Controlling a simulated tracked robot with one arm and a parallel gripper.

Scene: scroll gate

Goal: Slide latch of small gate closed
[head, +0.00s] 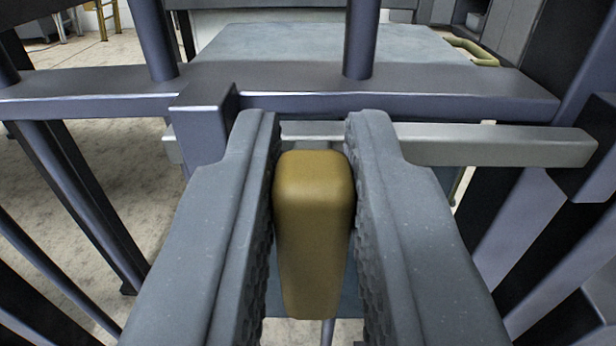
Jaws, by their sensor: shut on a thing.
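My gripper (313,180) is in the lower middle of the head view, its two grey fingers on either side of a brown-yellow latch knob (313,235). It is shut on the knob. A grey latch bar (500,146) runs behind the fingers and extends right, where its end meets a dark bracket (585,150) on the right post. A second bracket (205,125) sits at the left on the gate's rail. The small gate (450,104) has a dark blue-grey rail and upright bars. The fingers hide the middle of the bar. I cannot tell how deep its end sits in the right bracket.
Gate bars (75,190) stand at the left, and dark posts fill the right edge. Behind the gate is a grey flat surface (310,45) with a yellowish looped item (473,52) near its right edge. Pale floor (60,170) shows at the left.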

